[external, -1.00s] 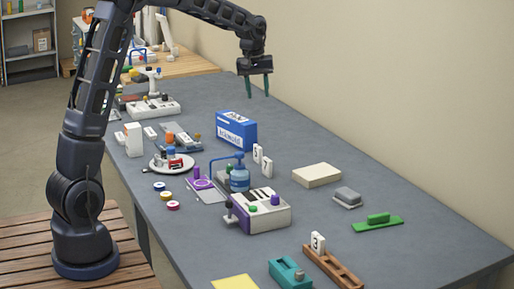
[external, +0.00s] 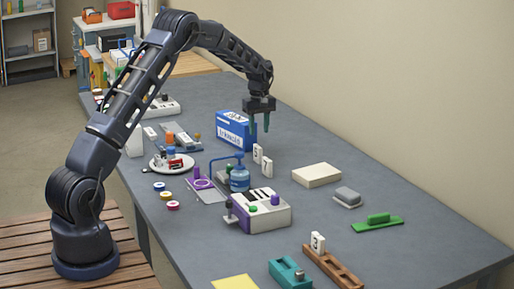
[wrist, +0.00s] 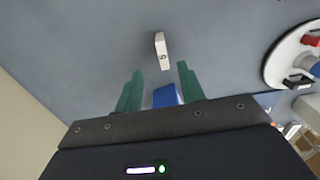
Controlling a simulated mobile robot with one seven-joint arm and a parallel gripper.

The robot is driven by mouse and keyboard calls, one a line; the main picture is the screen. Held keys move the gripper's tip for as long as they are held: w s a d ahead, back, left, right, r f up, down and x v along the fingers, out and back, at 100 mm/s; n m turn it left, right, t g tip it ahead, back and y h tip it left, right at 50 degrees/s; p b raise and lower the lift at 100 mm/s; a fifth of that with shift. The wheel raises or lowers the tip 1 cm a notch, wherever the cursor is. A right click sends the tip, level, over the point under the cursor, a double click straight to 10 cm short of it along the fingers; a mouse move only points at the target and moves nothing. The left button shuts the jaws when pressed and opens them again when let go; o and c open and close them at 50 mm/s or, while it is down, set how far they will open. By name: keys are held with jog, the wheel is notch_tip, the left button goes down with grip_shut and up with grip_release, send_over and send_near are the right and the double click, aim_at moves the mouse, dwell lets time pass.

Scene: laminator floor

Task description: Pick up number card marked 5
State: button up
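Two small white number cards stand upright just right of the blue box in the external view. The rear card (external: 257,153) has a dark mark that may be a 5, too small to read surely; the front card (external: 266,167) seems marked 7. My gripper (external: 260,125) points down above and behind them, beside the blue box, apart from both cards. In the wrist view my gripper (wrist: 160,72) is open and empty, and one white card (wrist: 161,50) shows beyond the fingertips. Its mark is not clearly readable there.
The blue box (external: 236,131) stands close to my gripper. Another card (external: 318,243) stands in a wooden rack (external: 337,272).

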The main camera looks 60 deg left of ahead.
aim_at(258, 146)
jog(key=shift+s+a+f, duration=0.1)
jog(key=shift+f, duration=2.5)
jog(key=shift+s+a+f, duration=0.1)
jog(key=shift+f, duration=2.5)
grip_shut()
